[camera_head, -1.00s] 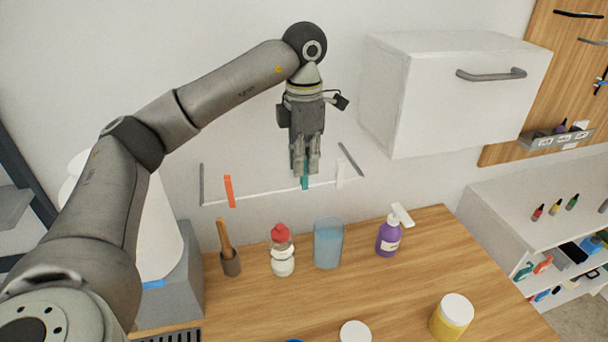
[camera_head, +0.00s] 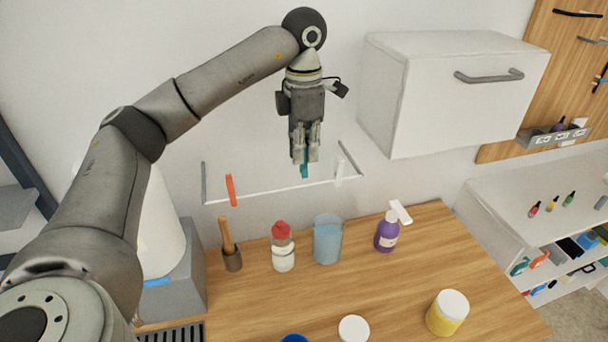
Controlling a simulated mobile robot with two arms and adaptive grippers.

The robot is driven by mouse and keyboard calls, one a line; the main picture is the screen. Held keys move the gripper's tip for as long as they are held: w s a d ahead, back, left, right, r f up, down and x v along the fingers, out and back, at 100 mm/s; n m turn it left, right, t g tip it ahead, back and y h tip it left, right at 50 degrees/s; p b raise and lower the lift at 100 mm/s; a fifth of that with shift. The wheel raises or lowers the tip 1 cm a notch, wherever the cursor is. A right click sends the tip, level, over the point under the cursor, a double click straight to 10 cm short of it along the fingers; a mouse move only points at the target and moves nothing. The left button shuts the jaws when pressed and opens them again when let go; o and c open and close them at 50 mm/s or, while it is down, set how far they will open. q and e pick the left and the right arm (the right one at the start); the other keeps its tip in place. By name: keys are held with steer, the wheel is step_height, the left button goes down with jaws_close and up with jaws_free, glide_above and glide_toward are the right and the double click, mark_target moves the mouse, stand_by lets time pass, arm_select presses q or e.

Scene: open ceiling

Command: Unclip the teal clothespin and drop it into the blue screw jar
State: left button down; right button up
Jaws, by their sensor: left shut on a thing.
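The teal clothespin (camera_head: 305,171) is between the fingers of my left gripper (camera_head: 306,157), which is shut on it. The clothespin's lower end shows just below the fingertips and appears slightly above the white rail (camera_head: 270,192), apart from it. The fingers hide its upper part. A blue round thing (camera_head: 293,338) is cut off by the bottom edge of the view; it may be the blue screw jar, but too little shows to be sure. A white round lid (camera_head: 354,328) lies near it on the wooden counter. My right gripper is not in view.
An orange clothespin (camera_head: 231,190) and a white one (camera_head: 339,173) hang on the rail. Below stand a brush pot (camera_head: 232,260), a red-topped bottle (camera_head: 283,250), a translucent blue container (camera_head: 327,240), a purple spray bottle (camera_head: 387,233) and a yellow jar (camera_head: 447,314). A white cabinet (camera_head: 440,100) is right.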

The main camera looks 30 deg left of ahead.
arm_select(q)
steer(key=shift+r+p, duration=1.85)
steer(key=shift+r, duration=0.85)
steer(key=shift+f, duration=0.15)
